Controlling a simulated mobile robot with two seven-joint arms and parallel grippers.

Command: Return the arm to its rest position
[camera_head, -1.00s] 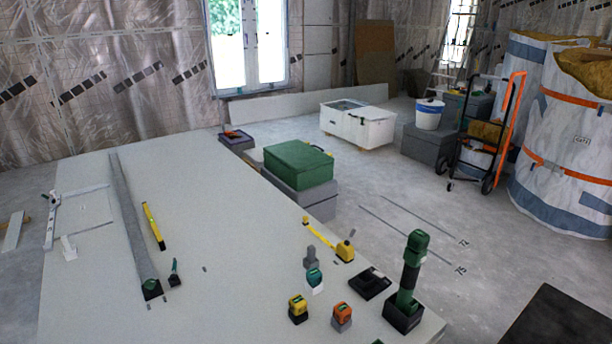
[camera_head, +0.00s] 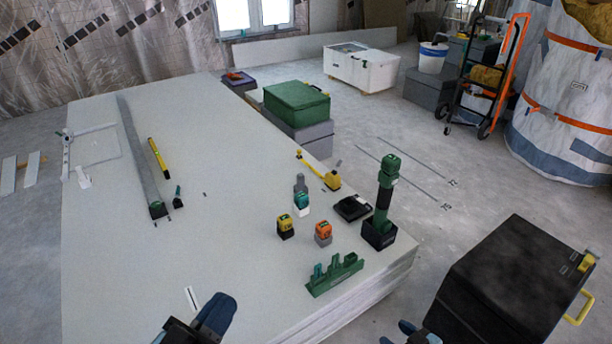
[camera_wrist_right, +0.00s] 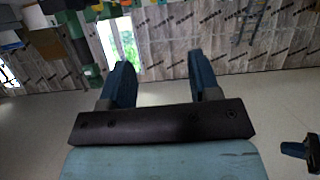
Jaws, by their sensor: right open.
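My right gripper (camera_wrist_right: 158,66) is open in the right wrist view, its two blue fingers wide apart with nothing between them. In the head view only a small part of my right gripper (camera_head: 405,332) shows at the bottom edge, left of a black case. My left gripper (camera_head: 205,318) shows at the bottom edge of the head view, over the near part of the pale panel stack (camera_head: 240,250). Its blue finger part is seen, but its opening is unclear. No object is seen in either gripper.
A green rack (camera_head: 334,274), small colored tools and a green upright tool (camera_head: 386,185) stand near the stack's right edge. A black case (camera_head: 510,285) with a yellow handle is at lower right. A grey rail (camera_head: 138,150) lies at left. The stack's middle is mostly clear.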

